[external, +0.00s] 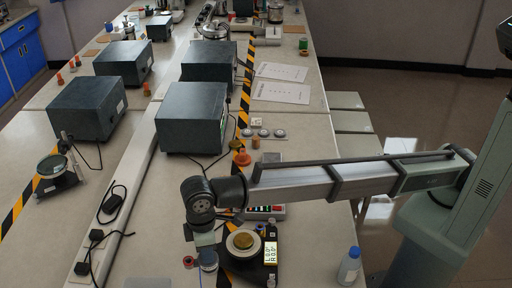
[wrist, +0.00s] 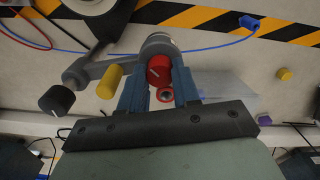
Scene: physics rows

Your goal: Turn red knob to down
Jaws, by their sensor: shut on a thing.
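The red knob (wrist: 159,70) sits on a grey metal fitting (wrist: 157,45) in the wrist view, with a short pale mark on its face. My gripper (wrist: 160,78) has one blue-grey finger on each side of the knob and is shut on it. A yellow knob (wrist: 109,83) and a black knob (wrist: 57,99) with a pale line stand to the left on the same grey fitting. A smaller red round part (wrist: 165,95) shows just below the red knob. In the external view, my gripper (external: 206,246) points down at the near bench, and the held knob cannot be made out.
A black instrument with a round pan (external: 243,241) stands right of my gripper. Dark boxes (external: 192,118) stand farther back. A blue cable (wrist: 215,44) and striped tape (wrist: 200,17) lie beyond the fitting.

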